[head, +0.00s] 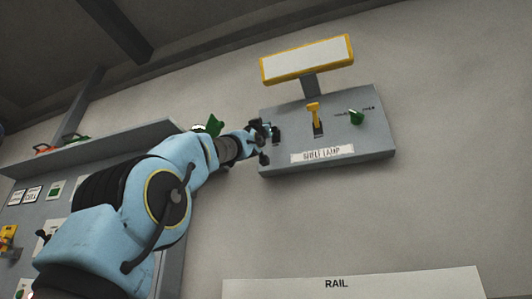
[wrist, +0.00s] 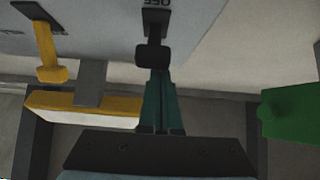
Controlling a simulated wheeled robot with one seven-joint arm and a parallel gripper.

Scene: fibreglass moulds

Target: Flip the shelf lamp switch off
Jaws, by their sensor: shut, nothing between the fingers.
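The grey panel (head: 375,145) on the wall carries a white label (head: 322,154) that appears to read SHELF LAMP. A black toggle switch (wrist: 153,54) sits on the panel, with the word OFF upside down beside its base in the wrist view. My gripper (wrist: 157,75) is shut and empty, its teal fingertips at the knob of this switch; I cannot tell whether they touch. In the head view my gripper (head: 265,132) is at the panel's left side and partly hides the switch. The yellow-framed lamp (head: 307,60) stands above the panel; whether it is lit is unclear.
A yellow lever (head: 314,114) and a green knob (head: 356,117) are on the same panel, right of my gripper; the lever also shows in the wrist view (wrist: 48,50). A green object (wrist: 290,112) is close beside my gripper. A shelf (head: 95,147) is at left.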

